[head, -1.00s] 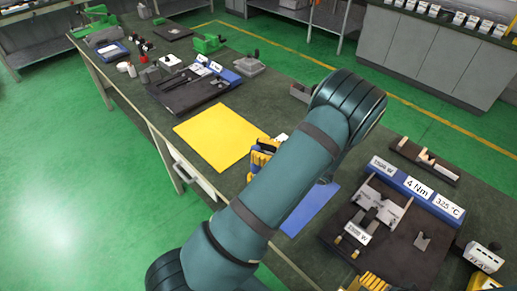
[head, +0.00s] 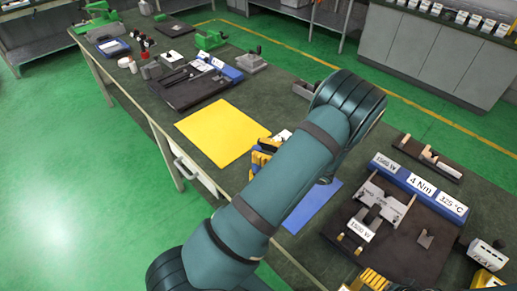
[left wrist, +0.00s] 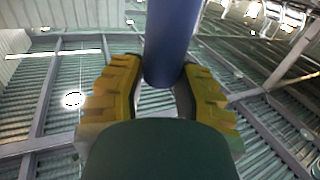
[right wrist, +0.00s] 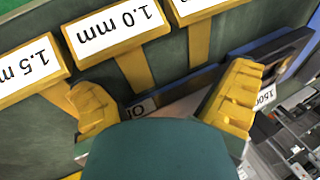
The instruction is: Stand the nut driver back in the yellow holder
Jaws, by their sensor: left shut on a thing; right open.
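My left gripper (head: 261,156) shows partly beside my forearm, near the right corner of the yellow mat. In the left wrist view its yellow fingers (left wrist: 155,85) are shut on a blue cylinder (left wrist: 172,40), seemingly the nut driver's handle; the rest of the tool is out of view. My right gripper (head: 370,283) shows at the bottom edge of the head view. In the right wrist view it is open and empty (right wrist: 165,92), over yellow labelled pieces (right wrist: 120,30) marked 1.0 mm and 1.5 mm. I cannot tell whether these belong to the yellow holder.
A yellow mat (head: 222,134) and a blue mat (head: 312,207) lie on the bench. A dark tray (head: 405,245) with a metal fixture and blue label bar (head: 420,188) is at right. White-labelled items (head: 488,255) stand at lower right. My left arm hides the middle of the bench.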

